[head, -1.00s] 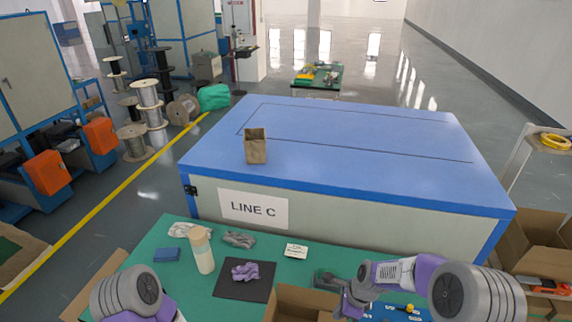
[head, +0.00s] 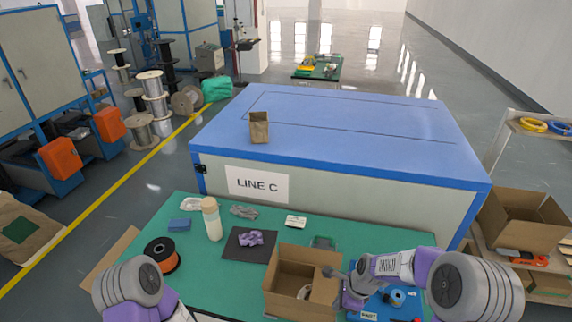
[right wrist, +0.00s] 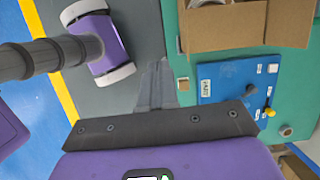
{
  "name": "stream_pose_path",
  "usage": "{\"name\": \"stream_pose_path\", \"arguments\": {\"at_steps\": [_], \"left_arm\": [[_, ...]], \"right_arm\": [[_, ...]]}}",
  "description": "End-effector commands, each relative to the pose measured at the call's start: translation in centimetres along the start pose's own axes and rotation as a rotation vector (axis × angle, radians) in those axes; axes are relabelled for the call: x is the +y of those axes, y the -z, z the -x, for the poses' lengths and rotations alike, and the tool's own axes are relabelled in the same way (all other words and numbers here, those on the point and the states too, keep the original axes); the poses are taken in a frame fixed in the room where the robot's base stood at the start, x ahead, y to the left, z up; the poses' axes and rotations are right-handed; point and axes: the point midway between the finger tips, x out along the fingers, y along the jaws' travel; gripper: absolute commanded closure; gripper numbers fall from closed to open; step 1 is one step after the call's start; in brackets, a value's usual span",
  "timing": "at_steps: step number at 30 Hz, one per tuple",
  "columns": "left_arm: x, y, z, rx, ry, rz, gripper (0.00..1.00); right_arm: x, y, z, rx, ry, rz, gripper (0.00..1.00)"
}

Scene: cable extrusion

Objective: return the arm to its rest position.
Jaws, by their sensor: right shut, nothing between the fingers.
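My right arm comes in from the right in the head view, bent over the right part of the green table (head: 205,275). In the right wrist view my right gripper (right wrist: 156,80) has its two grey fingers together with nothing between them. They lie in the picture over the grey floor beside the green table edge, apart from the carton and the blue board. Of my left arm only a grey and purple link shows at the lower left of the head view; the left gripper is out of view.
An open carton (head: 285,301) and a blue board (right wrist: 225,80) are close to my right arm. A bottle (head: 212,220), a black mat (head: 236,257) with a purple cloth, and an orange spool (head: 161,255) are on the table. The LINE C cabinet (head: 340,200) stands behind.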

Motion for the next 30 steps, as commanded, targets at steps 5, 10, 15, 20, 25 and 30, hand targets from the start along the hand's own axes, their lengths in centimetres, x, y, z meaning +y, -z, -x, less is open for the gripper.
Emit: {"name": "stream_pose_path", "arguments": {"at_steps": [5, 10, 15, 20, 25, 30], "left_arm": [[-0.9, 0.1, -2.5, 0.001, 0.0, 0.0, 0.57], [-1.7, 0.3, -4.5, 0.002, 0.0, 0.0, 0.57], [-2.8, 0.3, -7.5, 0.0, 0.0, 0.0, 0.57], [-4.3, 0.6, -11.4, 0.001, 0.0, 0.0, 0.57], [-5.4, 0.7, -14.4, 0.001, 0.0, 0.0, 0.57], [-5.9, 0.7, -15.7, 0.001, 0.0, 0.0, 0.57]], "right_arm": [[2.1, 1.6, -5.4, 0.002, -0.018, 0.17, 1.0], [4.3, 2.8, -10.1, -0.002, -0.026, 0.362, 1.0], [7.7, 4.3, -16.1, -0.015, -0.033, 0.625, 1.0], [12.6, 6.0, -23.3, -0.043, -0.034, 0.978, 1.0], [17.0, 6.9, -28.2, -0.072, -0.016, 1.305, 1.0], [19.2, 7.1, -30.0, -0.084, 0.004, 1.483, 1.0]]}}
